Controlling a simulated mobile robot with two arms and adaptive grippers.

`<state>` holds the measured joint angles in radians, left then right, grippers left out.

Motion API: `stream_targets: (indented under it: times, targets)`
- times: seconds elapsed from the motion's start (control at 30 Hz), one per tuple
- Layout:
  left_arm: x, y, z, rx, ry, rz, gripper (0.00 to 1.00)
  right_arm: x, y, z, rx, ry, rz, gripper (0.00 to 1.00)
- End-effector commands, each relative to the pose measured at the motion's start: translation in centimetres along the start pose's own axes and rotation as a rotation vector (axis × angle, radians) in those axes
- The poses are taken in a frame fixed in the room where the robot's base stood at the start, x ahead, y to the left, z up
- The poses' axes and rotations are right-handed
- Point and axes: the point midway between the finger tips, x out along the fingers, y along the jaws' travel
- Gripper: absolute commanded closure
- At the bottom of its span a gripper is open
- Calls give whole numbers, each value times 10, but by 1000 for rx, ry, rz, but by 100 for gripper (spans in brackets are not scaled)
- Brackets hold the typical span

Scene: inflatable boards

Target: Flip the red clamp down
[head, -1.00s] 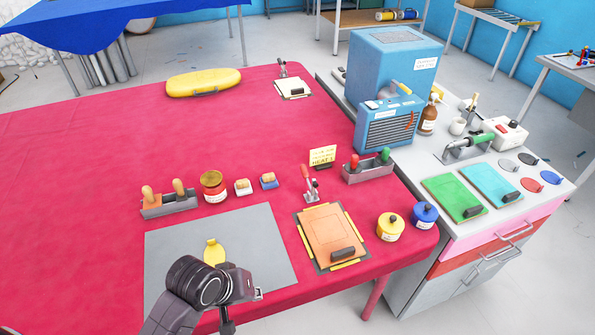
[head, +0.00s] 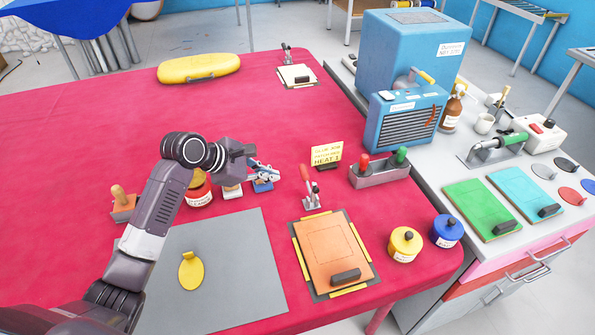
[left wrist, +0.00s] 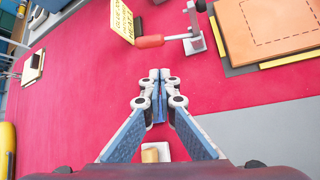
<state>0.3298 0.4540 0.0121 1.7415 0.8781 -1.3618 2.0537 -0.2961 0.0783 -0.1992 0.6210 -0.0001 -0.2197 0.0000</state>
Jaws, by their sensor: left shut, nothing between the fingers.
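The red clamp (head: 306,181) stands on the pink table just behind the orange board (head: 331,257). Its red handle points up, tilted slightly left. In the left wrist view the clamp's red handle (left wrist: 150,41) and metal base (left wrist: 193,35) lie near the top, beyond the fingertips. My left gripper (head: 275,175) is shut and empty, to the left of the clamp and apart from it. Its closed blue-grey fingers (left wrist: 159,80) show in the left wrist view, pointing toward the clamp. My right gripper is not in view.
A yellow sign (head: 326,153) stands behind the clamp. A metal holder with red and green handles (head: 379,173) is to its right. Yellow (head: 405,245) and blue (head: 446,231) pots stand right of the board.

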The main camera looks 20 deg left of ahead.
Motion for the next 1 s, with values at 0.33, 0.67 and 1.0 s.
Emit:
stream_targets:
  times: [0.33, 0.67, 1.0]
  targets:
    - [-3, 16, 3, -106, -28, 13, 100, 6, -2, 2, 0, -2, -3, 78]
    - [8, 16, 4, -104, -30, 12, 100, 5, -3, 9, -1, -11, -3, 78]
    - [67, 16, 6, -105, -28, 11, 100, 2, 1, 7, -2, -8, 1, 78]
